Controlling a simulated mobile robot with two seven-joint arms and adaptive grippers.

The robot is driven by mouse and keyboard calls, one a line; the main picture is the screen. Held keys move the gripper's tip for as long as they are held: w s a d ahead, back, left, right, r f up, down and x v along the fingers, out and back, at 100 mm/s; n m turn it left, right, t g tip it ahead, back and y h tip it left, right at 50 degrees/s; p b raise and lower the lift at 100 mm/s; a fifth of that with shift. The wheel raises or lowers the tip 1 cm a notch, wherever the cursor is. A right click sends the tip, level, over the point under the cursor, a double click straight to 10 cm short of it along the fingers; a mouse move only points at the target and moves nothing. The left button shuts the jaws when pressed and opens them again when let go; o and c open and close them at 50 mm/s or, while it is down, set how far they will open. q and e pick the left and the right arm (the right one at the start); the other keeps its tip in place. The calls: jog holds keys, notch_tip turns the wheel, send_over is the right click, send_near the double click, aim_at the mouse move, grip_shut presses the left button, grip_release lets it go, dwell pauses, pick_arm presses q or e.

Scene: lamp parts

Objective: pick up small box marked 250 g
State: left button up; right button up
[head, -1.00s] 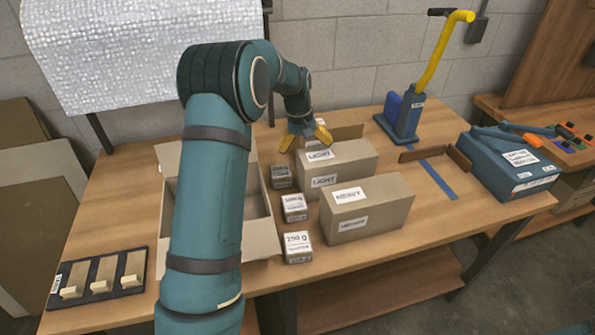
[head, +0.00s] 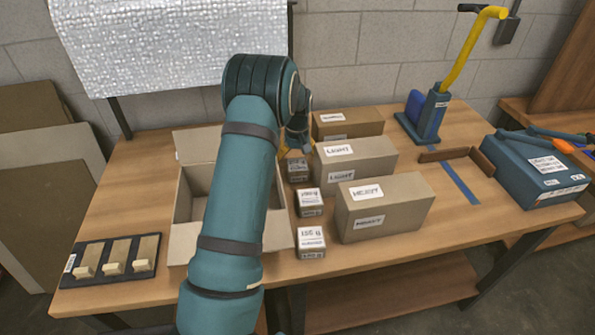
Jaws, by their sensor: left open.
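Three small brown boxes with white labels stand in a row on the table between the open carton and the larger boxes. The front one is the small box marked 250 g (head: 311,243); its mark reads clearly in the earlier picture and is blurred now. The middle small box (head: 310,203) and the rear small box (head: 297,169) stand behind it. My left gripper (head: 298,151), with yellow fingers, is open at the rear small box, far behind the front one. My arm partly hides its fingers, and I cannot tell whether they touch that box. My right gripper is not in view.
An open carton (head: 187,205) stands left, partly behind my left arm. Boxes marked heavy (head: 412,207) and light (head: 375,158) stand close right of the small boxes. A hook board (head: 110,262) lies front left. A blue box (head: 535,170) and a yellow-handled tool (head: 432,113) are right.

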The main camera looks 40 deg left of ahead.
aim_at(297, 163)
pick_arm(q)
notch_tip(297, 163, down, 5)
jog(key=shift+b, duration=0.4)
jog(key=shift+c, duration=0.3)
jog(key=shift+r, duration=0.1)
jog(key=c, duration=1.2)
